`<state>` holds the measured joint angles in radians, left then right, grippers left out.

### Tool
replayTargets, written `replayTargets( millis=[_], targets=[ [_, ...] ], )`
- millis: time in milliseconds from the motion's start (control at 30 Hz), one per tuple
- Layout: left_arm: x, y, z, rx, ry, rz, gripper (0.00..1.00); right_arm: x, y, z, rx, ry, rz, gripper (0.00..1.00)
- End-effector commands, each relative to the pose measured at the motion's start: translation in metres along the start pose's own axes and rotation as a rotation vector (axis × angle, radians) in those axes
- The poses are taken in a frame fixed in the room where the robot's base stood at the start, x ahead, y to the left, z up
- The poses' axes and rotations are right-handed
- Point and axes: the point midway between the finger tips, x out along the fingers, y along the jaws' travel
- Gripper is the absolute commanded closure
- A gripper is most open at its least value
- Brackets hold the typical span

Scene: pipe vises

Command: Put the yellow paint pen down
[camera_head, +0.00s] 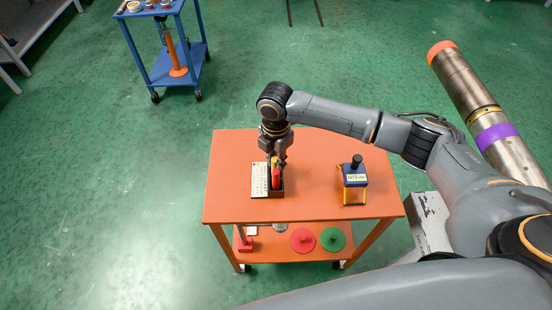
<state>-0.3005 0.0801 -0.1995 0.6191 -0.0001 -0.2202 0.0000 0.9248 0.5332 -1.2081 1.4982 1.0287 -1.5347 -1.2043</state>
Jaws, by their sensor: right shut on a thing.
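My right gripper (277,160) points down over the orange cart's top and is shut on the yellow paint pen (275,161), of which only a small part shows between the fingers. Just below is a dark pen holder (276,193) with a red pen (276,178) in it. I cannot tell whether the yellow pen is inside the holder or just above it. My left gripper is out of view.
The orange cart (320,160) has a white printed card (259,180) left of the holder and a yellow-legged stand with a dark knob (355,180) at right. Its lower shelf carries red (303,240) and green discs (332,239). A large pipe (480,100) lies at right.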

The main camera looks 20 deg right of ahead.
Motion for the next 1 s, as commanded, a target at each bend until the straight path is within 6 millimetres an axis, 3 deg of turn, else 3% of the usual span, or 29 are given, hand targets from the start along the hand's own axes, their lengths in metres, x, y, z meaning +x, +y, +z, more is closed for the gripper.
replayTargets(
  millis=[200,233,333,733,1000],
  targets=[
    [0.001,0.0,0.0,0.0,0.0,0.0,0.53,0.003,0.0,0.0,0.001,0.001,0.0,1.0],
    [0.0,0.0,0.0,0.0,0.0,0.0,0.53,0.003,0.0,0.0,0.001,0.001,0.0,0.77],
    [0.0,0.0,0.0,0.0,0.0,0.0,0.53,0.002,0.0,0.0,0.001,0.0,0.0,0.58],
    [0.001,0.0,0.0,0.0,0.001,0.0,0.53,-0.004,0.001,0.0,0.001,-0.001,0.001,0.58],
    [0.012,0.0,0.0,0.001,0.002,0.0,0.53,-0.054,0.001,0.0,-0.001,-0.001,0.005,0.58]
  ],
)
